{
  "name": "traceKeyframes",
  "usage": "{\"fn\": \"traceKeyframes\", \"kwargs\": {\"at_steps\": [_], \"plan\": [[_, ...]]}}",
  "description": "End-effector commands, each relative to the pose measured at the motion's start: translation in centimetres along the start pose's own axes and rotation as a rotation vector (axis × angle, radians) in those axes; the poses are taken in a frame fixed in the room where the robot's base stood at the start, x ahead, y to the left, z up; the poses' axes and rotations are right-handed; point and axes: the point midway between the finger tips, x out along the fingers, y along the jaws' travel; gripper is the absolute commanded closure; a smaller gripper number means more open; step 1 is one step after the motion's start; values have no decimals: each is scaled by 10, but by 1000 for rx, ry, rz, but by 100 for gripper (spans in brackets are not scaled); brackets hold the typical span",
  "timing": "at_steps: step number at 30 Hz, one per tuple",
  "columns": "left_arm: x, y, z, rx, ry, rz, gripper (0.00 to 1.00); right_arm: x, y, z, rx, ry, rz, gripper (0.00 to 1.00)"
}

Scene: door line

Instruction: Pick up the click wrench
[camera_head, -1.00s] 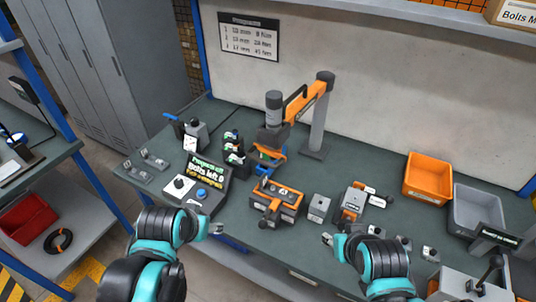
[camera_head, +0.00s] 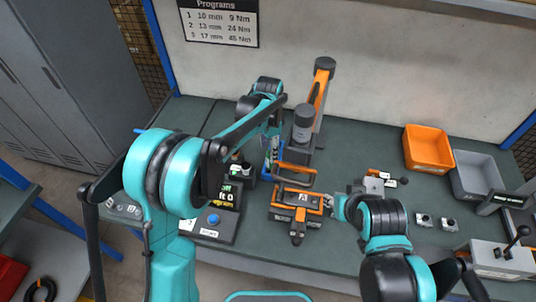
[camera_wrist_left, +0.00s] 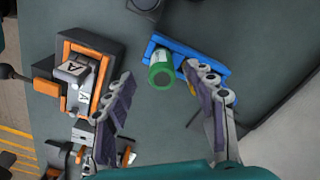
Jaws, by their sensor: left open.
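A cylinder with a green end and a white label (camera_wrist_left: 161,68) stands at a blue holder (camera_wrist_left: 188,58) in the left wrist view. It looks like the handle of the click wrench, but its lower part is hidden, so I cannot be sure. My left gripper (camera_head: 271,142) is open, with a finger on either side of this cylinder in the wrist view and no clear contact. In the head view my left arm largely covers that spot. My right gripper (camera_head: 338,206) is beside the right side of the orange fixture; its finger gap is unclear.
The orange fixture (camera_head: 285,212) with a block marked A stands close by. A grey-and-orange post (camera_head: 320,110) rises behind. A control box (camera_head: 222,218) is at left. Orange (camera_head: 428,148) and grey bins (camera_head: 478,175) stand at right. The bench before them is partly clear.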

Motion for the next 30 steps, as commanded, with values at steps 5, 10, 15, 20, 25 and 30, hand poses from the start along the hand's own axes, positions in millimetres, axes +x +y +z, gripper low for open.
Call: {"fn": "traceKeyframes", "kwargs": {"at_steps": [5,10,15,20,25,30], "plan": [[17,0,-4,17,-6,7,44,3,0,2,0,0,0,60],[34,-1,-4,15,-6,7,44,8,0,6,0,0,0,60],[54,-3,-6,15,-5,6,44,15,0,11,0,0,0,60],[79,-4,-7,14,-5,6,44,22,0,16,0,0,0,60],[83,-3,-7,14,-5,6,44,22,0,16,0,0,0,60],[82,-3,-7,14,-5,6,63,22,0,16,0,0,0,60]]}}
